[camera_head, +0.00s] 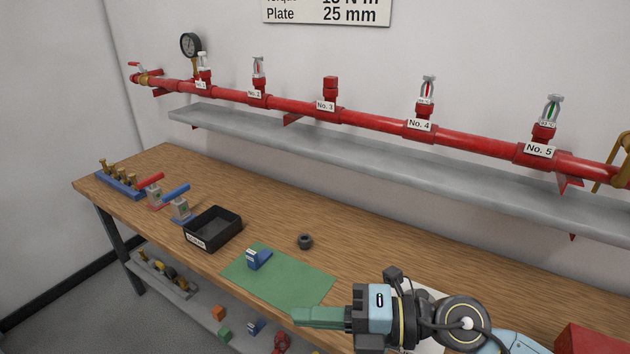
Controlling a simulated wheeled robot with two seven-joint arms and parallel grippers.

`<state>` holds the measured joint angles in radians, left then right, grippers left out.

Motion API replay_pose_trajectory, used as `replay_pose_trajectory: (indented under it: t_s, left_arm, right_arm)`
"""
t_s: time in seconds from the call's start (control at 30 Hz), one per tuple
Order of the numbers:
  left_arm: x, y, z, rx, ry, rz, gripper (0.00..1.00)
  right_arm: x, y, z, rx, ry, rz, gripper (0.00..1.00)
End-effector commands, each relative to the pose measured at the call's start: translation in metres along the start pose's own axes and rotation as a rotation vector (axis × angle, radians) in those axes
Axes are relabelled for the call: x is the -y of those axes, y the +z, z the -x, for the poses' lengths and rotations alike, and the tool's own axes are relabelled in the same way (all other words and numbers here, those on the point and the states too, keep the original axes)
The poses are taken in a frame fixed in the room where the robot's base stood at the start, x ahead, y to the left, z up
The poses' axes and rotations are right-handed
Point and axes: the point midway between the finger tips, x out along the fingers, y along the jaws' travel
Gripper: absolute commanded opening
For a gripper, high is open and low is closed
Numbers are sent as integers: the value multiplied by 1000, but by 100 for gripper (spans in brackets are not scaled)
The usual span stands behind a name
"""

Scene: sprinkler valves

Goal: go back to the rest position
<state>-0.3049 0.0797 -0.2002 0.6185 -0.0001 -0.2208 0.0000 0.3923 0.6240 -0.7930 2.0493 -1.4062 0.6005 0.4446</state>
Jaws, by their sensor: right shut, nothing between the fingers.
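My right gripper (318,317) comes in from the lower right and is shut with nothing between its fingers. It is in front of the near edge of the green mat (300,290), its green fingers pointing left. My left gripper is not in view. The red pipe (375,121) runs along the wall with labelled outlets. No. 1, No. 2, No. 4 (427,92) and No. 5 (551,112) carry sprinkler heads. No. 3 (330,88) has a plain red top with no sprinkler head on it.
A black tray (213,229), red- and blue-handled valves and a blue rack (121,184) stand left on the bench. A grey shelf (320,149) juts out below the pipe. A red box (592,338) is lower right.

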Motion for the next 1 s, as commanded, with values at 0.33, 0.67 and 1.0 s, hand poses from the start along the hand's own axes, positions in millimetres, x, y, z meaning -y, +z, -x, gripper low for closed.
replay_pose_trajectory:
  t_s: [0.33,0.67,1.0]
  left_arm:
    - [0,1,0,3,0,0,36]
    - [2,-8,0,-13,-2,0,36]
    - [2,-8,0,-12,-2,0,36]
  right_arm:
    - [-51,81,75,747,591,-573,0]
    - [91,50,186,1487,539,-1326,0]
    - [178,-86,218,1819,111,-1925,0]
